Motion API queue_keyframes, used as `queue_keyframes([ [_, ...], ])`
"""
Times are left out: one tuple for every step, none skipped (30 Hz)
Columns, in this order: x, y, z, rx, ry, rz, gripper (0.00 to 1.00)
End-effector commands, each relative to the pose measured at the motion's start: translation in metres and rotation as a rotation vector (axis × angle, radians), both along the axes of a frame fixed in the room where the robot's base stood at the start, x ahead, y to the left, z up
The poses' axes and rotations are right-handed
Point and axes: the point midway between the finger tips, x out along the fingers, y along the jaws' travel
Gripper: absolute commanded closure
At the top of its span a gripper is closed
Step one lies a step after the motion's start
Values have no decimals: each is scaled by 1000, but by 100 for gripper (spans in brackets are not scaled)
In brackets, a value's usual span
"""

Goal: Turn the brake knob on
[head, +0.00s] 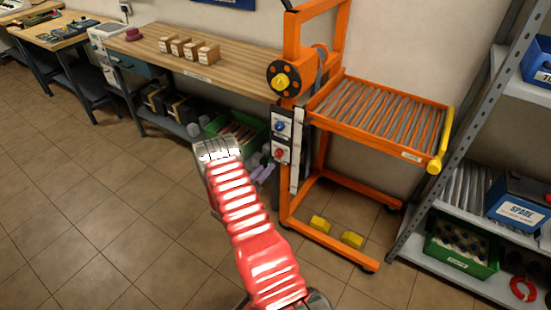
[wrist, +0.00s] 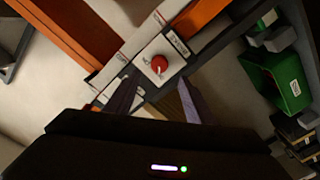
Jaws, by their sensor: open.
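A red knob (head: 279,153) sits on a white plate on the orange lift's upright, below a blue knob (head: 280,127) on a similar plate.
The orange lift carries a roller tray (head: 375,110) and a yellow hub (head: 281,82) above the knobs. A green crate (head: 238,132) stands left of the upright, under the wooden bench (head: 215,73). A grey shelf (head: 462,276) is at the right. The left floor is clear.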

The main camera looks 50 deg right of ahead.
Motion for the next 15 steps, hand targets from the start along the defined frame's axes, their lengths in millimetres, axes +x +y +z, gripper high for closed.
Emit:
queue_keyframes([
  [-1,-9,0,-1,0,-3,51],
  [0,-14,0,-2,0,-2,51],
  [1,-19,0,0,-1,-2,51],
  [1,-24,-1,0,-1,-3,51],
  [1,-29,0,0,-1,-4,51],
  [2,-35,0,0,0,-2,51],
  [2,-39,0,-1,0,-2,51],
  [3,-44,0,-2,-1,-2,51],
  [3,-51,0,0,-1,-4,51],
  [4,-55,0,0,-2,-2,51],
  [5,-59,0,-1,-2,-2,51],
  [5,-65,0,-1,0,-2,51],
  [5,-69,0,-1,0,-3,51],
  [5,-73,0,0,0,-2,51],
  [6,-77,-1,0,0,-1,51],
])
